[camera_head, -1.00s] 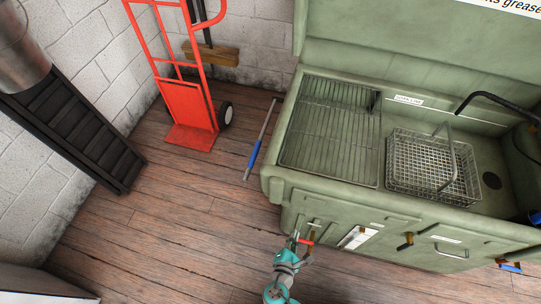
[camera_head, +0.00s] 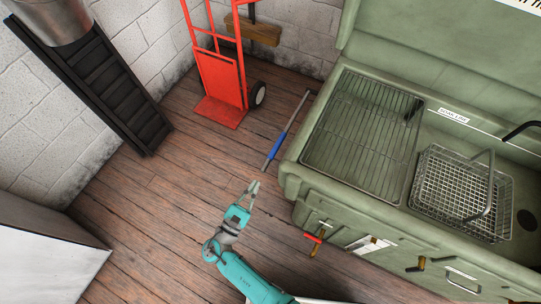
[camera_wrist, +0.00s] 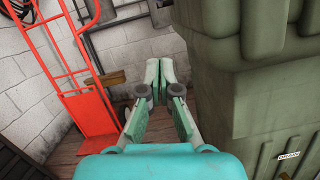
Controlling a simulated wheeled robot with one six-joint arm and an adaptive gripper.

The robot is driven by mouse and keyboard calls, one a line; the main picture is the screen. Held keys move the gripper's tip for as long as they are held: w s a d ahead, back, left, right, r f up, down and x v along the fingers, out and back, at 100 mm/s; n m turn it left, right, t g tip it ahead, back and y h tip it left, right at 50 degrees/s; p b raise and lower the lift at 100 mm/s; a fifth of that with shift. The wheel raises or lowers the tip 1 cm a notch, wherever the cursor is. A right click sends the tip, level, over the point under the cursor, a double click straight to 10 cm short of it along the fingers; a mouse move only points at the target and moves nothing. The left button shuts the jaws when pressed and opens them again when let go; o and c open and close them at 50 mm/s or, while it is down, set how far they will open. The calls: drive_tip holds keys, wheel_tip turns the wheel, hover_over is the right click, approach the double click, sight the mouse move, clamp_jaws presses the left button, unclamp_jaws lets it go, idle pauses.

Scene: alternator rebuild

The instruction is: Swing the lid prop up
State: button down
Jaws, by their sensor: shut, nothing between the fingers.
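The lid prop (camera_head: 296,115) is a thin grey rod with a blue grip (camera_head: 275,147), beside the left end of the green parts washer (camera_head: 300,185). It slants, its blue end nearer me. The washer's lid (camera_head: 420,50) stands raised at the back. My gripper (camera_head: 255,186) is shut and empty, left of the washer's front left corner, a little short of the blue grip and apart from it in the picture. In the wrist view my gripper (camera_wrist: 160,66) points along the washer's side (camera_wrist: 280,80); I cannot make out the prop there.
A red hand truck (camera_head: 219,85) stands against the block wall behind. A dark ribbed ramp-like thing (camera_head: 100,85) is at left. A wire basket (camera_head: 462,190) and a rack (camera_head: 362,130) sit in the washer. The wooden floor at left is clear.

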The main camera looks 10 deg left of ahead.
sight(271, 156)
drive_tip(key=x, duration=0.3)
drive_tip(key=r+x, duration=0.1)
drive_tip(key=x, duration=0.6)
drive_tip(key=shift+s+d+r, duration=0.1)
drive_tip(key=shift+d+r, duration=0.1)
drive_tip(key=shift+r, duration=0.25)
drive_tip(key=shift+d+r, duration=0.15)
drive_tip(key=shift+r, duration=0.75)
drive_tip(key=shift+r, duration=0.1)
